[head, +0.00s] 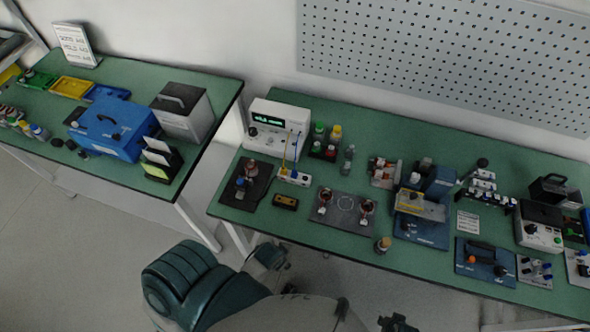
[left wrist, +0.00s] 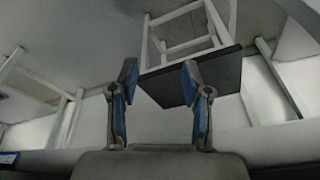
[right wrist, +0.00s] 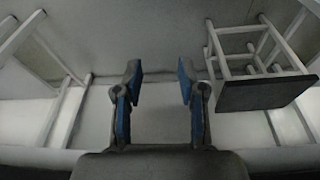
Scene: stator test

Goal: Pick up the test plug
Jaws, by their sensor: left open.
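A white meter (head: 278,128) with a green lit display stands at the back left of the right-hand bench in the head view. Yellow and blue leads run down from it to a small white block (head: 294,177) on the bench, which may be the test plug; it is too small to be sure. My left gripper (left wrist: 158,82) is open and empty in the left wrist view. My right gripper (right wrist: 159,76) is open and empty in the right wrist view. Neither wrist view shows the plug; both show floor and furniture legs.
The green bench (head: 330,240) also bears a dark plate with copper-coloured coils (head: 345,206), a blue press-like fixture (head: 422,215) and several instruments at right. Another bench at left holds a blue case (head: 112,128). A stool with a dark top (right wrist: 262,92) stands near the right gripper.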

